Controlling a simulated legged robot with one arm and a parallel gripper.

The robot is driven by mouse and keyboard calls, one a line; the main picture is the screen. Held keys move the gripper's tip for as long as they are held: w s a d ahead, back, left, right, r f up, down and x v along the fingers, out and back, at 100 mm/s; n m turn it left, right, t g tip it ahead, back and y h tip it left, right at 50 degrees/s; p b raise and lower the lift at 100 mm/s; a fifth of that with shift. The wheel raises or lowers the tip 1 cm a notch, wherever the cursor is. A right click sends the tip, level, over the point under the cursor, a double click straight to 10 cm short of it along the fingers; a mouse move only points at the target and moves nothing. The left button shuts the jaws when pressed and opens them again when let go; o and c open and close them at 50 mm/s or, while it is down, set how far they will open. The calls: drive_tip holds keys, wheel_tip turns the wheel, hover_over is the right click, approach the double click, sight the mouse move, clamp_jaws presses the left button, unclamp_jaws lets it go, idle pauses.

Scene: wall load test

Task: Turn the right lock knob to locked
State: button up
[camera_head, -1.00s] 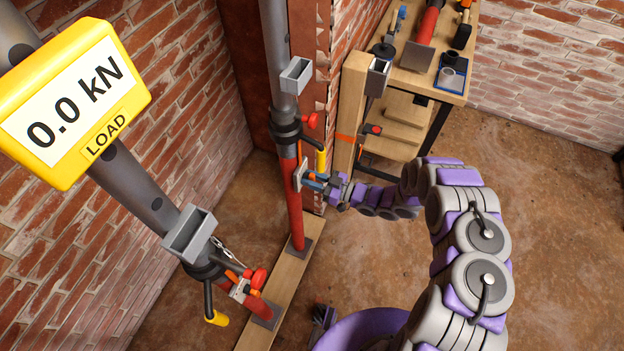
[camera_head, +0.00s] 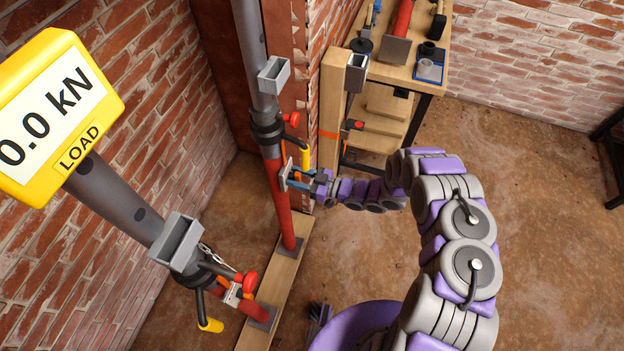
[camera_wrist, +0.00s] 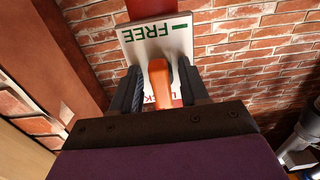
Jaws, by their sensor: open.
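The right lock knob is an orange bar (camera_wrist: 160,82) in front of a white plate (camera_wrist: 158,38) in the wrist view. The plate reads FREE beside a green mark, upside down, and has partly covered red lettering lower down. My gripper (camera_wrist: 160,88) is open, with one dark finger on each side of the knob. Contact with it cannot be told. In the head view my gripper (camera_head: 293,180) is at the plate (camera_head: 284,174) on the right prop (camera_head: 278,205); the knob is hardly visible there.
The left prop (camera_head: 122,205) stands nearer, with its own red knob (camera_head: 250,283) and a yellow load display (camera_head: 62,112) reading 0.0 kN. A yellow-tipped handle (camera_head: 305,159) hangs close above my gripper. A wooden post (camera_head: 331,110) and workbench (camera_head: 431,84) stand behind.

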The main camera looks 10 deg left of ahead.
drive_tip(key=shift+d, duration=0.1)
drive_tip(key=s+d+p, duration=0.1)
drive_tip(key=d, duration=1.6)
drive_tip(key=shift+s, duration=0.15)
drive_tip(key=shift+d, duration=0.1)
